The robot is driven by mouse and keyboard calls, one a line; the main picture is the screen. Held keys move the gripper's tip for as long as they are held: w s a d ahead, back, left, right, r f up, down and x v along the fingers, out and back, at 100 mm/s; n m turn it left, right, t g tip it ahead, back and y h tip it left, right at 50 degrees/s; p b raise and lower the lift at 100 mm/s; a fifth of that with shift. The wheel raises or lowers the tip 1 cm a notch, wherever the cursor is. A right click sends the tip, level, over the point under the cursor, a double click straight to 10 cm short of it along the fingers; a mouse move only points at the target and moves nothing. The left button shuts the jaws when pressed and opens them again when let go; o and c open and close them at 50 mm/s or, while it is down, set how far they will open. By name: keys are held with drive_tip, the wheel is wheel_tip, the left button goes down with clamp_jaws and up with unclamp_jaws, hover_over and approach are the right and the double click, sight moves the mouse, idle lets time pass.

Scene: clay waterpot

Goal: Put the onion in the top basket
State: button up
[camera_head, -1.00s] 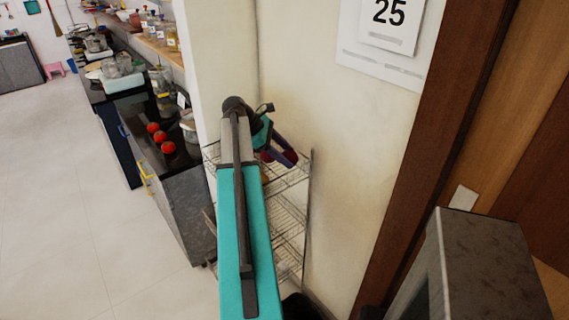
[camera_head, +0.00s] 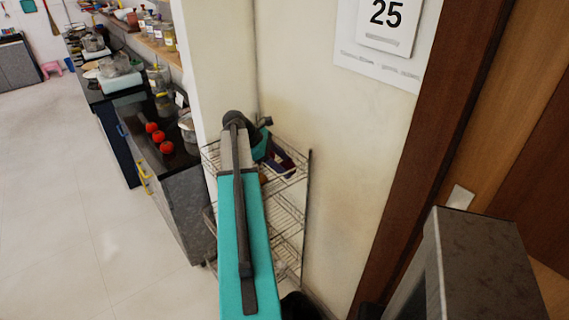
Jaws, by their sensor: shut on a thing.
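My gripper (camera_head: 282,162) is at the top basket (camera_head: 304,162) of the wire rack, low over it and partly behind the basket's wire rim. It is shut on a dark red-purple thing that looks like the onion, mostly hidden by the fingers and wrist. I cannot tell whether the onion touches the basket floor. My teal arm hides the left and middle of the rack. A small orange thing (camera_head: 263,179) shows in the top basket beside my arm.
Lower wire baskets (camera_head: 290,213) stand below, close against the cream wall (camera_head: 335,150). A dark counter (camera_head: 172,165) with several red tomatoes (camera_head: 158,137) is to the left. A grey box-like top (camera_head: 480,260) is at the lower right. The floor at left is clear.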

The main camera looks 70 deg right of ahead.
drive_tip(key=shift+f, duration=0.1)
idle(0.3)
drive_tip(key=o, duration=0.8)
drive_tip(key=b+v, duration=0.2)
drive_tip(key=v, duration=1)
drive_tip(key=shift+b, duration=0.35)
